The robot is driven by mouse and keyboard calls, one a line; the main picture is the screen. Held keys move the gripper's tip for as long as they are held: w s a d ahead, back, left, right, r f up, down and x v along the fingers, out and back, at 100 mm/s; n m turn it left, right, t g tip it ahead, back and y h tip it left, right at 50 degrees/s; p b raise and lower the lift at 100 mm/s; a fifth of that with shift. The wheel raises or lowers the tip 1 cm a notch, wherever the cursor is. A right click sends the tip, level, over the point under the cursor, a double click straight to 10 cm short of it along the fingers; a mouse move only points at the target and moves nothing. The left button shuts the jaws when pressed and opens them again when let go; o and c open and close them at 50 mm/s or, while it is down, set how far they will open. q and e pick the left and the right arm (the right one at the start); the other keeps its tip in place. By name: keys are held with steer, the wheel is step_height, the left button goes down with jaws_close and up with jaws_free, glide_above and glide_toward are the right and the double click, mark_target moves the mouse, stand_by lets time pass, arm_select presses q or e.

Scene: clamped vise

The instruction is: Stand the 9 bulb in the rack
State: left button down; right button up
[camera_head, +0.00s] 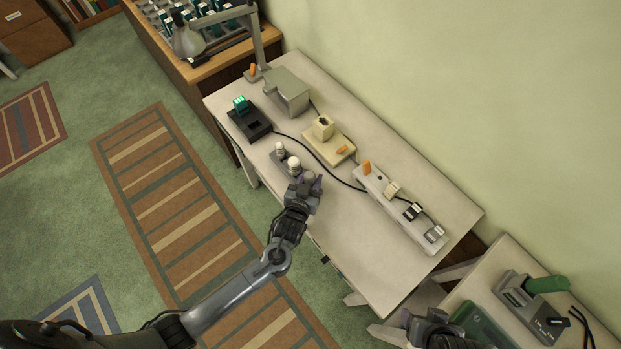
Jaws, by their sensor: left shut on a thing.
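A small dark rack (288,158) lies near the front edge of the pale workbench. Two white-topped bulbs, a farther one (280,148) and a nearer, larger-looking one (294,164), show at it. Their numbers are too small to read, so I cannot tell which is the 9 bulb. My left gripper (309,182) is at the near end of the rack, just below the nearer bulb. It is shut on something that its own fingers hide. My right gripper (433,331) is partly in view at the bottom edge, away from the rack; its fingers are not clear.
The bench's near right part (365,262) is clear. A lamp (188,40) stands at the far left.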

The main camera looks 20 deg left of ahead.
arm_select(q)
steer(key=shift+f+b, duration=0.55)
steer(key=shift+f, duration=0.25)
steer(key=c, duration=0.6)
jaws_free()
steer(key=shift+s+r, duration=0.1)
steer(key=v, duration=1)
steer(key=shift+s+r, duration=0.1)
steer(key=shift+s, duration=0.2)
